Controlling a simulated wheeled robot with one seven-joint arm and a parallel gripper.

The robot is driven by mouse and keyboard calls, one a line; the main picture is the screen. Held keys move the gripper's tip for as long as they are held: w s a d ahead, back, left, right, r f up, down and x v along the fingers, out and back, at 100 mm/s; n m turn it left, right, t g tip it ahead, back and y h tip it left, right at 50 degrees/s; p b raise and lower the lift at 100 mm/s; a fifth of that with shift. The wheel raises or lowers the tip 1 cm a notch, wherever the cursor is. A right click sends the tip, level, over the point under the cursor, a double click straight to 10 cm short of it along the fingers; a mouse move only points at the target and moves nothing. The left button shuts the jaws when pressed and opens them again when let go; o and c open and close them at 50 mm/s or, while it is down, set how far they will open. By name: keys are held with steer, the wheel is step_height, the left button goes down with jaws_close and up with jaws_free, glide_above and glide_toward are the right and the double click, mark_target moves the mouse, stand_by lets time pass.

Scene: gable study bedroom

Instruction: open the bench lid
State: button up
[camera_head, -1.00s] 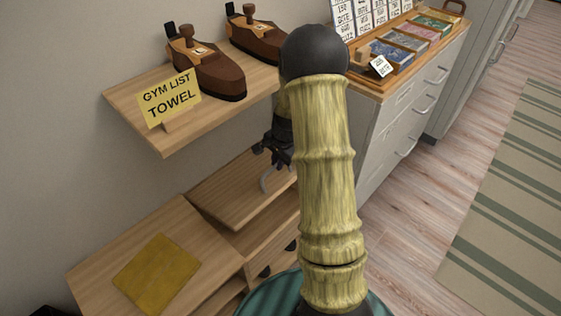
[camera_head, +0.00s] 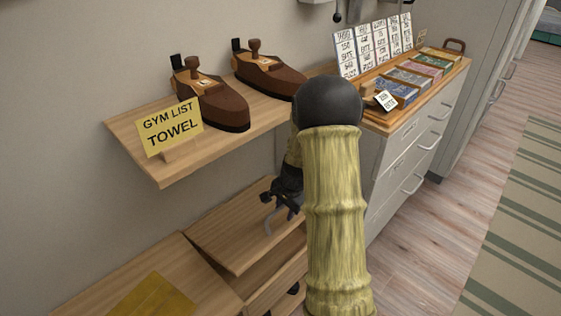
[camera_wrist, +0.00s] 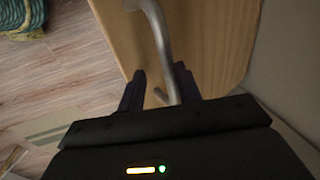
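The bench lid (camera_head: 245,222) is a light wooden panel in the head view, below the shelf. It is tilted, its front edge raised above the bench body (camera_head: 275,287). In the wrist view the lid (camera_wrist: 215,45) fills the upper middle, with a curved grey metal handle (camera_wrist: 161,35) on it. My gripper (camera_head: 270,207) is at the lid's front right in the head view. In the wrist view its dark fingers (camera_wrist: 160,88) stand apart on either side of the handle, which looks closer to the right finger. Whether a finger touches it I cannot tell.
A shelf (camera_head: 150,150) with shoe-shaped objects (camera_head: 213,100) and a yellow sign (camera_head: 170,127) is above the lid. A wooden top with a yellow cloth (camera_head: 155,300) adjoins on the left. A drawer cabinet (camera_head: 410,160) stands right. Floor (camera_head: 430,240) is clear beyond it.

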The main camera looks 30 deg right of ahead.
steer(key=s+f+b, duration=0.1)
steer(key=f+b, duration=0.1)
steer(key=s+f+b, duration=0.1)
steer(key=f+b, duration=0.1)
steer(key=s+d+f+b, duration=0.1)
steer(key=f+b, duration=0.1)
steer(key=shift+f, duration=0.25)
step_height(320, 180, down, 2)
steer(key=s+b, duration=0.1)
steer(key=b, duration=0.2)
step_height(320, 180, up, 41)
steer(key=n+p, duration=0.7)
steer(key=p, duration=2.4)
glide_above(294, 223)
steer(key=s+a, duration=0.7)
steer(key=a, duration=0.1)
steer(key=shift+s+a+f+h, duration=0.1)
steer(key=shift+s+f+h, duration=0.1)
steer(key=shift+h, duration=0.1)
steer(key=shift+b, duration=0.3)
steer(key=shift+c, duration=1.2)
steer(key=s+a+n, duration=0.6)
steer(key=a+n, duration=0.1)
steer(key=shift+a+t, duration=0.1)
steer(key=shift+t, duration=0.2)
jaws_close()
steer(key=shift+w, duration=0.15)
